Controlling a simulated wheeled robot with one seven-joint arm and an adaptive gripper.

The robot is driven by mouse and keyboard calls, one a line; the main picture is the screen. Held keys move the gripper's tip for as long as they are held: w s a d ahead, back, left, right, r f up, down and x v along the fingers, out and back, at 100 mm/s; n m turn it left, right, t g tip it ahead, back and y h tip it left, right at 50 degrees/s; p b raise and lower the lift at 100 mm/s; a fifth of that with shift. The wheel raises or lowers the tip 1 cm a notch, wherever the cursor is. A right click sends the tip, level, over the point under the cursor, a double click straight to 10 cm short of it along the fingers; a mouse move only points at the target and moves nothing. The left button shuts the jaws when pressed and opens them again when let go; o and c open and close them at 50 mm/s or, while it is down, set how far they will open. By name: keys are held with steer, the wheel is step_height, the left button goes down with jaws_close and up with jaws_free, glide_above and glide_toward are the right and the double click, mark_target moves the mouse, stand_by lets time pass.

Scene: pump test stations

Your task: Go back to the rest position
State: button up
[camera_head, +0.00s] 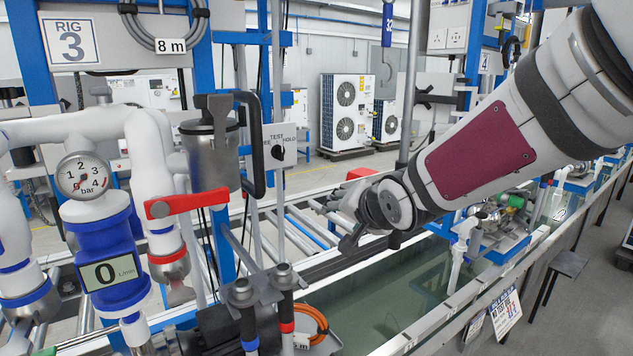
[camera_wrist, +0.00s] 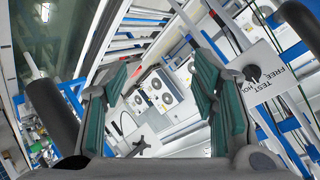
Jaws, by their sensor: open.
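My gripper (camera_head: 338,218) hangs over the water trough in the middle of the head view, at the end of my arm, which comes in from the upper right. In the wrist view my gripper (camera_wrist: 160,85) has its two green-padded fingers spread wide, with nothing between them. The switch also shows at the right of the wrist view (camera_wrist: 253,74). Its black knob is partly seen at an angle there.
At the left are a pressure gauge (camera_head: 83,177), a flow meter reading 0 (camera_head: 111,272) and a valve with a red lever (camera_head: 187,203). An orange coiled hose (camera_head: 312,322) lies low in front. The water trough (camera_head: 380,285) is open below my arm. White fan units (camera_head: 347,108) stand behind.

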steer(key=s+d+n+g+h, duration=0.1)
steer(key=s+d, duration=0.3)
steer(key=s, duration=0.6)
steer(key=s+d+n+g+h, duration=0.1)
steer(key=s+d, duration=0.4)
steer(key=s, duration=0.6)
steer(key=s+d+n+g+h, duration=0.1)
steer(key=s+d+n+g, duration=0.2)
steer(key=s, duration=0.7)
steer(key=shift+s+d+f+g, duration=0.25)
steer(key=shift+d+g, duration=0.15)
steer(key=shift+d, duration=0.35)
